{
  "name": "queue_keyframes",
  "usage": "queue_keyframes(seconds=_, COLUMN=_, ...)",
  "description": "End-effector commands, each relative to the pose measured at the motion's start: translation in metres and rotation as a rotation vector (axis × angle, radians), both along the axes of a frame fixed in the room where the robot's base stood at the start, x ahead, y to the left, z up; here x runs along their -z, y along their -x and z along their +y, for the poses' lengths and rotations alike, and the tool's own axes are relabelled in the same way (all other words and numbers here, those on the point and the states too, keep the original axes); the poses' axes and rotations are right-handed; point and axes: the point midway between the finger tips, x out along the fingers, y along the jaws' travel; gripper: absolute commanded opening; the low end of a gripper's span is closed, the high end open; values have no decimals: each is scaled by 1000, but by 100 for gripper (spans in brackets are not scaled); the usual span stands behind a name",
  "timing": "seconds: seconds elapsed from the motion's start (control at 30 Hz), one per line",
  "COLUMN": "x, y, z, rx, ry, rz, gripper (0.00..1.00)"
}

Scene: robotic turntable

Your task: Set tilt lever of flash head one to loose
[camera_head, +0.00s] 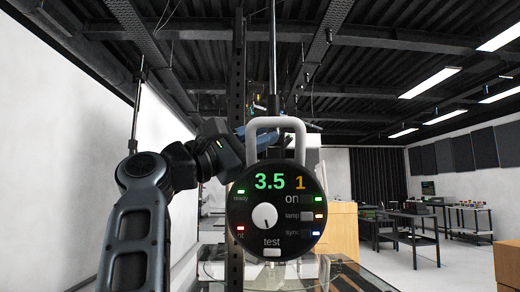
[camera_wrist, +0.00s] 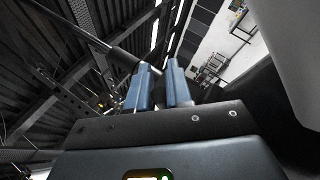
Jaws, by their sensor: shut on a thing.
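Flash head one (camera_head: 276,225) hangs facing me, a round black panel with a green 3.5, an orange 1, a white knob and a light grey handle (camera_head: 277,122) on top. A dark pole (camera_head: 273,60) comes down from above behind it. My gripper (camera_head: 285,130) is behind the handle, reached in from the left and partly hidden by it. In the wrist view its two blue fingers (camera_wrist: 162,84) stand close together, with a narrow gap, at the end of the dark pole (camera_wrist: 115,52). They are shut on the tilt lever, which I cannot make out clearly.
A dark perforated upright (camera_head: 237,80) stands just left of the flash head. A wooden cabinet (camera_head: 340,215) is behind on the right, with dark tables (camera_head: 415,225) beyond. The floor at the right is open. A white wall is on the left.

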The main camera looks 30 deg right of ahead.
Motion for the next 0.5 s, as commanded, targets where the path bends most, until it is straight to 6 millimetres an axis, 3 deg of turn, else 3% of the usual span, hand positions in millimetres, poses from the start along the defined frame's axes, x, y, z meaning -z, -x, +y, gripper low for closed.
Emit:
queue_keyframes(seconds=0.33, x=0, y=1, z=0, rx=2, ry=2, rz=-6, gripper=0)
queue_keyframes(seconds=0.37, x=0, y=1, z=0, rx=1, ry=2, rz=-5, gripper=21)
queue_keyframes(seconds=0.5, x=0, y=1, z=0, rx=1, ry=2, rz=-5, gripper=35)
